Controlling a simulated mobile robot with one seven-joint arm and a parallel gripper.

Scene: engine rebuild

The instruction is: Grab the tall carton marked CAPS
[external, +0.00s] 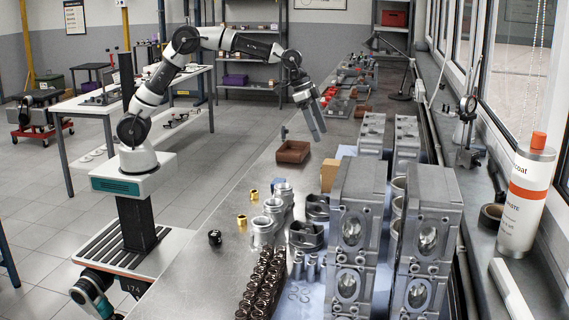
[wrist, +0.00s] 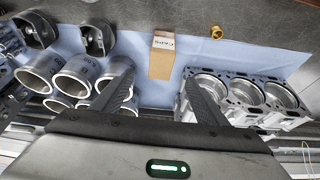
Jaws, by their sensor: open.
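The tan carton (wrist: 162,55) marked CAPS stands in the middle of the wrist view, on a blue mat (wrist: 145,22). Its lettering is on the face near the top of the picture. My gripper (wrist: 155,72) is open and empty, with one dark finger to each side of the carton in the picture. The carton looks beyond the fingertips, not between them; the exact gap is hard to judge. In the external view my gripper (external: 316,137) hangs above the bench, fingers pointing down.
Silver cylinder liners (wrist: 82,72) stand left of the carton, with dark pistons (wrist: 97,38) behind them. An engine block (wrist: 238,92) with open bores is close on the right. A brass ring (wrist: 217,31) lies beyond. A brown open tray (external: 293,152) sits on the bench.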

